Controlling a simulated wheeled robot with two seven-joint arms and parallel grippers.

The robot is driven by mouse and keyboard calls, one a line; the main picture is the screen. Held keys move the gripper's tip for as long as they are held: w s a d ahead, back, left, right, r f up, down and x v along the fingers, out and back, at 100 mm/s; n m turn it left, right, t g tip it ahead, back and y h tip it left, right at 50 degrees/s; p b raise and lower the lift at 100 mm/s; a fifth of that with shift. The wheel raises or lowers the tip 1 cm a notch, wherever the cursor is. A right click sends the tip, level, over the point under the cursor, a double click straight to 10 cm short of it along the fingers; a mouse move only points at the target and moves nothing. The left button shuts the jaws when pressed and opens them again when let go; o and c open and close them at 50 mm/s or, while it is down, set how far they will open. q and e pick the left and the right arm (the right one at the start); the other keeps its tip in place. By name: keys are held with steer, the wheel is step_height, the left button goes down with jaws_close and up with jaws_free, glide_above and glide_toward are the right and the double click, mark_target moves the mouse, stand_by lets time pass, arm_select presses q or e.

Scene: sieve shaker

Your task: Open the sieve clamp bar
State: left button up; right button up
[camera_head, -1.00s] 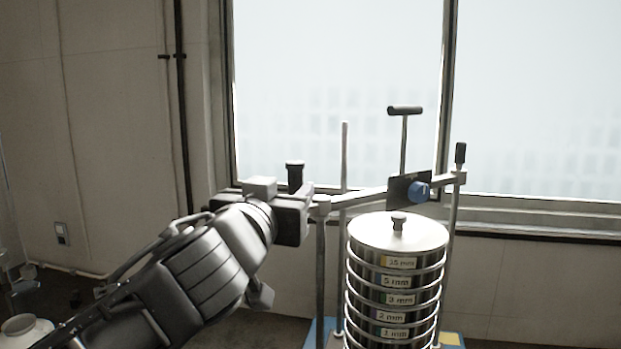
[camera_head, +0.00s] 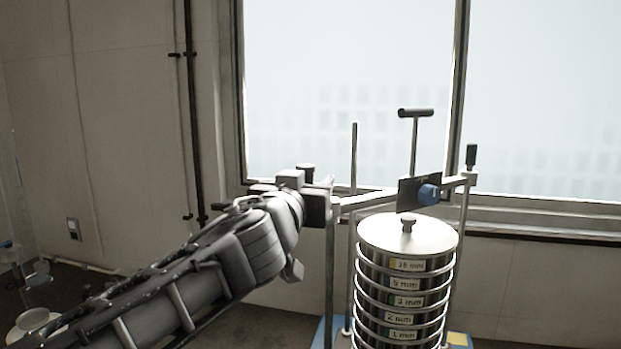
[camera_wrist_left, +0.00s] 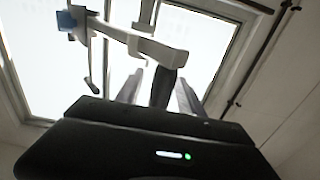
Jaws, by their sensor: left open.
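The clamp bar (camera_head: 355,201) runs level above the sieve stack (camera_head: 408,236), between a left and a right post. It carries a dark plate (camera_head: 408,193), a blue knob (camera_head: 428,195) and a T-handle (camera_head: 415,113). A black grip (camera_head: 305,167) at the bar's left end shows only its top behind my left gripper (camera_head: 326,200). In the left wrist view the black grip (camera_wrist_left: 163,86) stands between the two open fingers (camera_wrist_left: 158,92), with gaps visible at both sides. The bar (camera_wrist_left: 140,42) shows beyond it. My right gripper is out of view.
A thin upright rod (camera_head: 354,150) stands behind the bar's left part. The right post (camera_head: 467,210) has a black-topped handle (camera_head: 471,156). A window (camera_head: 350,80) and wall are behind. White labware (camera_head: 35,320) is at lower left.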

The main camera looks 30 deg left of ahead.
arm_select(q)
steer(key=shift+w+a, duration=0.15)
steer(key=shift+w, duration=0.2)
steer(key=shift+c, duration=0.5)
jaws_close()
stand_by(0.8)
